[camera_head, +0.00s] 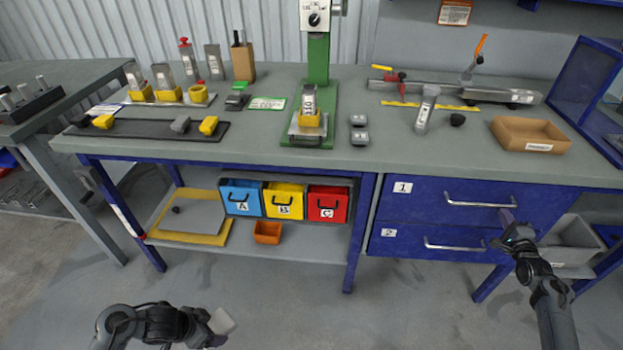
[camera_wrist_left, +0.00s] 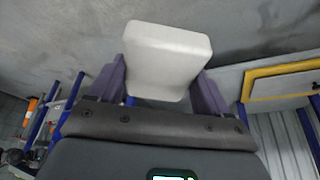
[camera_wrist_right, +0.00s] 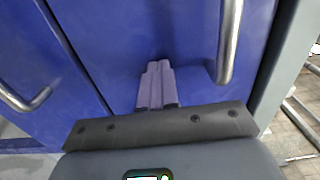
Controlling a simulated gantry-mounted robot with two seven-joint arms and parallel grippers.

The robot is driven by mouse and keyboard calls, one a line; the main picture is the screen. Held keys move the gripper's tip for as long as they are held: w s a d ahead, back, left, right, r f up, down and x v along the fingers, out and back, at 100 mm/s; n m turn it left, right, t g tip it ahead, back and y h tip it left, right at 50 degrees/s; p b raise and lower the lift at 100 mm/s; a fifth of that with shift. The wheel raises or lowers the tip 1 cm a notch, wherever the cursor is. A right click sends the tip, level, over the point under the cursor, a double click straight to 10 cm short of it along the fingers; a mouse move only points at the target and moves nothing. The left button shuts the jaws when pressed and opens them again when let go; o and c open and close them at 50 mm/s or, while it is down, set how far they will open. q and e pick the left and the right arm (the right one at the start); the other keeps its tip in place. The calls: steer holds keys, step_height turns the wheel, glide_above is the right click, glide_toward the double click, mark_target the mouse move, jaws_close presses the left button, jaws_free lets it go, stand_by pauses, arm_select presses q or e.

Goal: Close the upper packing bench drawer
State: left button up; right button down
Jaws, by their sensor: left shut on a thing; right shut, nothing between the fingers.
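The upper drawer (camera_head: 425,194) is the blue front marked 1 in the packing bench, with a silver handle (camera_head: 480,203). Its front looks about flush with the lower drawer (camera_head: 400,245), marked 2; any small gap is hard to tell. My right gripper (camera_head: 507,217) is shut and empty at the drawer's right part, near the handle's right end. In the right wrist view its fingertips (camera_wrist_right: 157,66) are at or close to the blue front (camera_wrist_right: 130,35), beside the handle (camera_wrist_right: 229,40). My left gripper (camera_head: 211,325) holds a white block (camera_wrist_left: 165,60) low in front of the bench.
The bench top (camera_head: 400,150) bears tools, a green press (camera_head: 318,85) and a cardboard tray (camera_head: 530,135). Blue, yellow and red bins (camera_head: 328,203) sit under it. A grey bin (camera_head: 572,240) stands right of the drawers. The floor in front is clear.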

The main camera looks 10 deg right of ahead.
arm_select(q)
steer(key=shift+s+a+f, duration=0.25)
steer(key=shift+s+a, duration=0.2)
